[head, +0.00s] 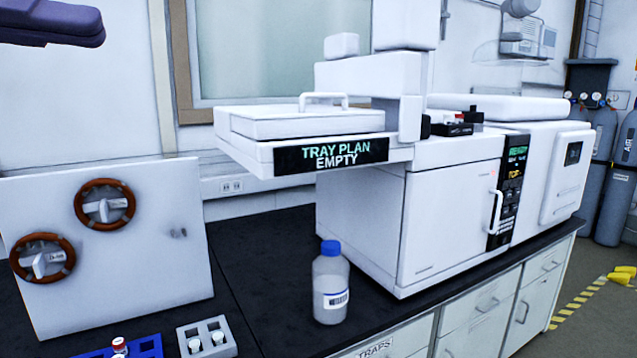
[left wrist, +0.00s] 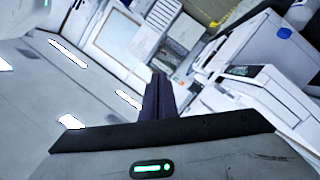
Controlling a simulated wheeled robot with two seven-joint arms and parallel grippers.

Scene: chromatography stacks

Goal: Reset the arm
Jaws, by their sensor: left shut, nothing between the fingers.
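My left gripper (head: 92,32) shows as dark purple fingers at the top left corner of the head view, raised above the bench and well apart from everything on it. In the left wrist view its fingers (left wrist: 158,85) are pressed together, with nothing between them. The wrist camera sees the room at a steep tilt, with ceiling lights at the left and the white instrument at the right. The rest of the left arm is outside the head view. My right gripper is in neither view.
A white instrument (head: 455,215) stands on the black bench (head: 270,250), its tray reading "TRAY PLAN EMPTY" (head: 331,154). A blue-capped bottle (head: 330,290), a panel with two round valves (head: 150,255), a grey vial rack (head: 207,338) and a blue rack (head: 145,345) stand in front.

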